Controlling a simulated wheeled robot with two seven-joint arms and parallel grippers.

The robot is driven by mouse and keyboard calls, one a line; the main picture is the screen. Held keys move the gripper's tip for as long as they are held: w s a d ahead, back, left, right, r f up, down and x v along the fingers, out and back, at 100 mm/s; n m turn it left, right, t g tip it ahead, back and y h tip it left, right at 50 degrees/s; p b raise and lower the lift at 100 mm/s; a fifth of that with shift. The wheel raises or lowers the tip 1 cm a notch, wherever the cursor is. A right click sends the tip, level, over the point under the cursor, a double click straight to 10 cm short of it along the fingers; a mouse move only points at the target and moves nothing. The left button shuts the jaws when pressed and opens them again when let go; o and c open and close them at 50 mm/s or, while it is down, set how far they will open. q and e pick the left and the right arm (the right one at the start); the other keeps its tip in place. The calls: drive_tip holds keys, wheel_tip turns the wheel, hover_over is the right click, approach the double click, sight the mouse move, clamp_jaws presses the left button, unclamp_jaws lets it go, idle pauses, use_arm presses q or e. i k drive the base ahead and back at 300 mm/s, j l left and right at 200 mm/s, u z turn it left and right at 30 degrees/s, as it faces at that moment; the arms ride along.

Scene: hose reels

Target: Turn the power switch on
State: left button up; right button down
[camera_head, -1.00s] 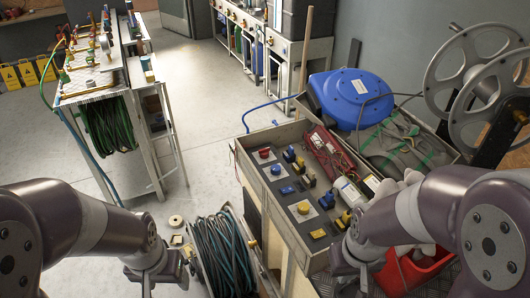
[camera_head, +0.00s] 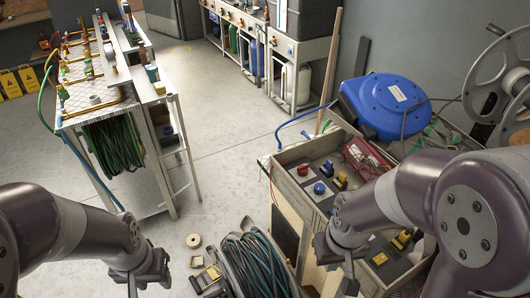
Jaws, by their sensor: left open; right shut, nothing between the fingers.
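The control panel (camera_head: 296,158) is a tray-like box with red, blue and yellow knobs or switches. A red knob (camera_head: 303,170) and a blue knob (camera_head: 319,188) sit at its left side. I cannot tell which one is the power switch. My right gripper (camera_head: 338,272) is shut and empty, over the panel's near left part, and the arm hides the panel's middle. My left gripper (camera_head: 147,284) is open and empty over the floor at the bottom left, away from the panel.
A coiled dark hose (camera_head: 258,268) stands on the floor between my grippers. A tape roll (camera_head: 193,241) lies beside it. A blue hose reel (camera_head: 388,105) and a grey metal reel (camera_head: 500,75) stand behind the panel. A workbench (camera_head: 95,105) is at left.

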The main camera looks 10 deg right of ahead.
sight(303, 171)
drive_tip(key=i+j+z, duration=0.35)
drive_tip(key=j+z, duration=0.15)
drive_tip(key=j, duration=0.5)
drive_tip(key=i+j+z, duration=0.15)
drive_tip(key=j+z, duration=0.35)
drive_tip(key=j, duration=0.55)
drive_tip(key=j+z, duration=0.45)
drive_tip(key=j, duration=0.6)
drive_tip(key=l+z, duration=0.15)
drive_tip(key=z, duration=0.3)
drive_tip(key=i+l+z, duration=0.1)
drive_tip(key=z, duration=0.35)
drive_tip(key=i+z, duration=0.15)
drive_tip(key=z, duration=0.25)
drive_tip(key=i+l+z, duration=0.1)
drive_tip(key=z, duration=0.35)
